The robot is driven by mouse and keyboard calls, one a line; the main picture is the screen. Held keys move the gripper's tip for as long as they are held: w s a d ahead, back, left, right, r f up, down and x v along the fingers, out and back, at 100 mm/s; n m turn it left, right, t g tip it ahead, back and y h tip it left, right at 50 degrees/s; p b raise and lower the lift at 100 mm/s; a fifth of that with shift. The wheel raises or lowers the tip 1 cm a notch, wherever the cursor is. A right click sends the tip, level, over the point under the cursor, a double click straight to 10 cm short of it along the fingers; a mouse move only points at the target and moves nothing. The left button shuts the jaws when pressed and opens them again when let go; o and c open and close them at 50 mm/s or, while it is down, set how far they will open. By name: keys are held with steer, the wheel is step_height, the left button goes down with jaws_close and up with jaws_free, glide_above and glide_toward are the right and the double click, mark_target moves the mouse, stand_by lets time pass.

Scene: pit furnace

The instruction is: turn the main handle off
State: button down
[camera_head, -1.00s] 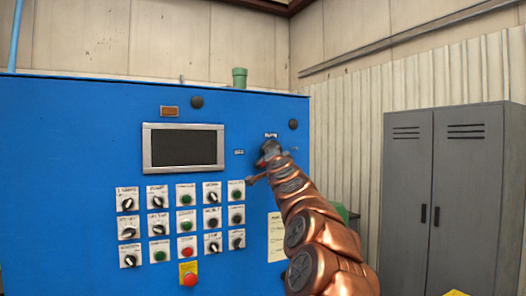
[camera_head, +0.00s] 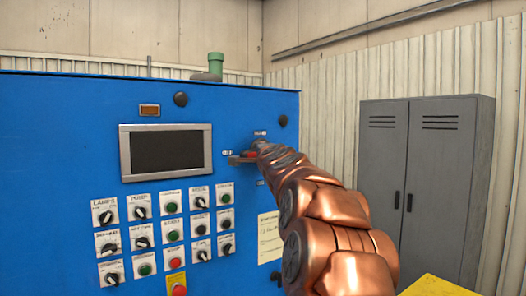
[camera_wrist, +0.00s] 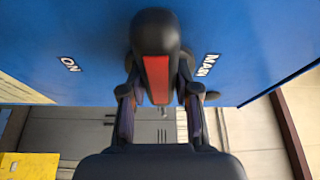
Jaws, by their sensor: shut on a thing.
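The main handle is a black lever with a red stripe (camera_wrist: 155,75) in the wrist view. It stands between the two fingers of my gripper (camera_wrist: 158,98), which is shut on it. A "MAIN" label (camera_wrist: 208,64) is on the right of it and an "ON" label (camera_wrist: 69,64) on the left. In the head view my gripper (camera_head: 250,157) is at the upper right of the blue panel, and a little red of the handle shows there. The handle's base is mostly hidden by my gripper and arm.
The blue control cabinet (camera_head: 60,150) carries a dark screen (camera_head: 166,151) and rows of knobs and buttons below it. A yellow-plated red button (camera_head: 178,290) is at the bottom. A grey locker (camera_head: 425,190) stands at the right, with a yellow object (camera_head: 437,286) in front.

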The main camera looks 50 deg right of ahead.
steer(key=shift+r+m, duration=0.15)
steer(key=shift+m, duration=0.45)
steer(key=shift+d, duration=0.1)
steer(key=c, duration=0.8)
jaws_free()
steer(key=shift+c, duration=0.2)
steer(key=v, duration=1.2)
steer(key=shift+s+r, duration=0.1)
steer(key=shift+r, duration=0.1)
